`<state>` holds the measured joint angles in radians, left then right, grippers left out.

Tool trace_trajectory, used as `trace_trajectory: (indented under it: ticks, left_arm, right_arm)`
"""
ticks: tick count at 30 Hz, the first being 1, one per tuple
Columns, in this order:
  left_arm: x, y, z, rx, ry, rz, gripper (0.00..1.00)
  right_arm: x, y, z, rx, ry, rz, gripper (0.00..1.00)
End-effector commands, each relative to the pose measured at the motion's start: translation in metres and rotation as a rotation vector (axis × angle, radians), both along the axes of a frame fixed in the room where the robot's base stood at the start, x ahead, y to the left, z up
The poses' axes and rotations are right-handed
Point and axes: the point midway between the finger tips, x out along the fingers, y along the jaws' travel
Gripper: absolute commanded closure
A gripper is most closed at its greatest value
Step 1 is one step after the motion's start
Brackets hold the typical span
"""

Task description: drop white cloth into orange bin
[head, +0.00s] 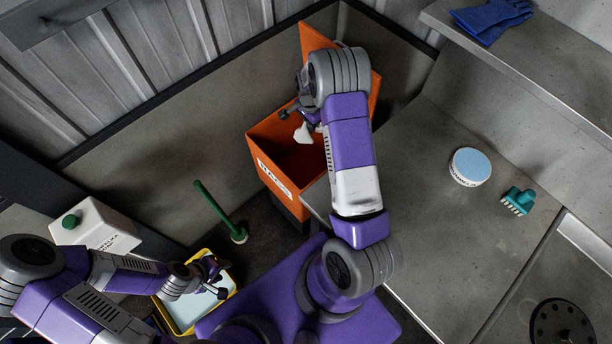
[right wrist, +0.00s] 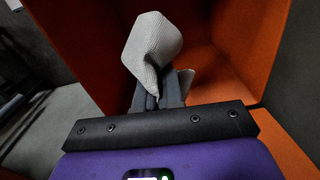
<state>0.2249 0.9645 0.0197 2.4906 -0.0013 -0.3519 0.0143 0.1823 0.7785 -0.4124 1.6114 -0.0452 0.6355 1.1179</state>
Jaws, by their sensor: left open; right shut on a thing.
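The white cloth (head: 304,133) hangs from my right gripper (head: 300,112), over the open top of the orange bin (head: 262,143). In the right wrist view the cloth (right wrist: 152,45) is pinched between the dark fingers (right wrist: 160,90), with the bin's orange inner walls (right wrist: 230,60) around and behind it. The bin's lid stands raised at the back, partly hidden by my right arm. My left gripper (head: 213,275) is open, above a yellow-rimmed tray (head: 233,288) at the lower left, apart from the bin.
A green-handled tool (head: 215,207) stands left of the bin. A white container with a green cap (head: 95,226) is at the left. A grey bench at the right holds a round tub (head: 470,167) and a teal brush (head: 518,200). Blue gloves (head: 491,17) lie on the upper shelf.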

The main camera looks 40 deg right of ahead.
Motion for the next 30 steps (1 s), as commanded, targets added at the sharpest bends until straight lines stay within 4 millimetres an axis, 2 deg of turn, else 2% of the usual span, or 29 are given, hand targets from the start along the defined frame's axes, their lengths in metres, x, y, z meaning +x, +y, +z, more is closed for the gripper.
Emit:
trace_trajectory:
  ticks: [4,6,10,17,23,29,30]
  left_arm:
    - [0.0001,-0.0001,0.0009,0.000,0.000,0.000,0.57]
    - [0.0001,0.0000,0.0010,0.000,0.000,0.000,0.57]
    - [0.0001,0.0000,0.0010,0.000,0.000,0.000,0.57]
    - [0.0001,-0.0001,0.0009,0.000,0.000,0.000,0.57]
    - [0.0001,-0.0001,0.0009,0.000,0.000,0.000,0.57]
    - [0.0000,0.0000,0.0009,0.000,0.000,0.000,0.57]
    - [0.0000,0.0000,0.0009,0.000,0.000,0.000,0.57]
  right_arm:
    - [0.0002,-0.0001,0.0010,0.000,-0.001,0.000,1.00]
    - [0.0001,-0.0002,0.0010,0.000,-0.001,0.000,0.85]
    - [0.0001,-0.0002,0.0010,0.000,0.000,0.000,0.66]
    - [0.0000,-0.0002,0.0010,0.000,0.000,0.000,0.62]
    - [0.0000,-0.0002,0.0010,0.000,0.000,0.000,0.31]
    - [0.0000,-0.0002,0.0010,0.000,0.000,0.000,0.31]
    - [0.0000,-0.0002,0.0010,0.000,0.000,0.000,0.25]
